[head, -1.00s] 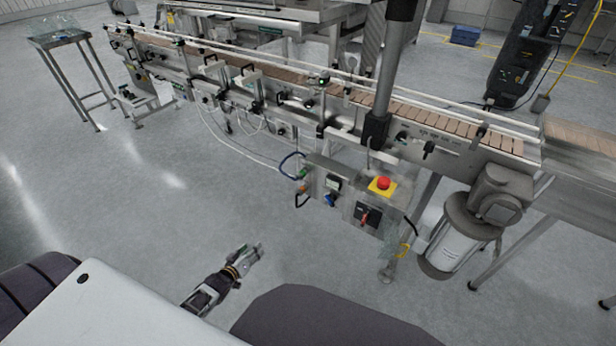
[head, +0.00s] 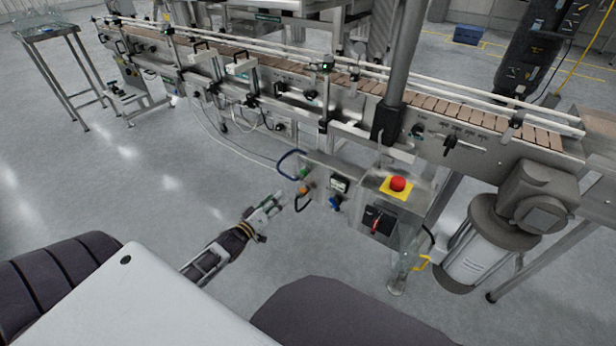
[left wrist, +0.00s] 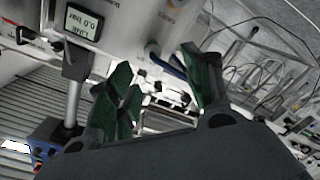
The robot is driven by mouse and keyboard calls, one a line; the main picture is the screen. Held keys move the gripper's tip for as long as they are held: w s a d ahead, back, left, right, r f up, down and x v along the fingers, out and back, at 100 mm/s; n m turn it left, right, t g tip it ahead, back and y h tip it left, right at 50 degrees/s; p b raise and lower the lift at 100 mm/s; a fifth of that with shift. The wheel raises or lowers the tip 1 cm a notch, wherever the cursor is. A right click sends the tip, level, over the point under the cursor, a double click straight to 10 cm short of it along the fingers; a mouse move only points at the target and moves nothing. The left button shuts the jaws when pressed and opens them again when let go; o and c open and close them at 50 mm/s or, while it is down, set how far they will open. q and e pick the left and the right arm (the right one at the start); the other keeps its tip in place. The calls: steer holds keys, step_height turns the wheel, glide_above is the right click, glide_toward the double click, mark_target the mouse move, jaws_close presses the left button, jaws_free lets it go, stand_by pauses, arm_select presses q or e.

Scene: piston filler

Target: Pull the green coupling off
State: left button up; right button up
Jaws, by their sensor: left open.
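The green coupling (head: 304,173) is a small fitting on the left side of the grey control box, by the end of a dark blue looped hose (head: 283,163). My left gripper (head: 272,204) is open and empty, to the left of and below the coupling in the head view, apart from it. I cannot make out the green coupling clearly in that view. My right gripper is not in view.
An orange fitting (head: 303,190) sits just under the green one. The box carries a red emergency button (head: 398,184) on yellow and a blue fitting (head: 335,203). The conveyor (head: 450,113) runs behind. Floor (head: 150,205) to the left is clear.

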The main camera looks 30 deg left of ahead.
arm_select(q)
steer(key=shift+w+d+r, duration=0.25)
steer(key=shift+w+r, duration=0.4)
steer(key=shift+w, duration=0.05)
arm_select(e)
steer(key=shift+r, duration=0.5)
arm_select(q)
steer(key=shift+w+b, duration=0.2)
steer(key=shift+b, duration=0.1)
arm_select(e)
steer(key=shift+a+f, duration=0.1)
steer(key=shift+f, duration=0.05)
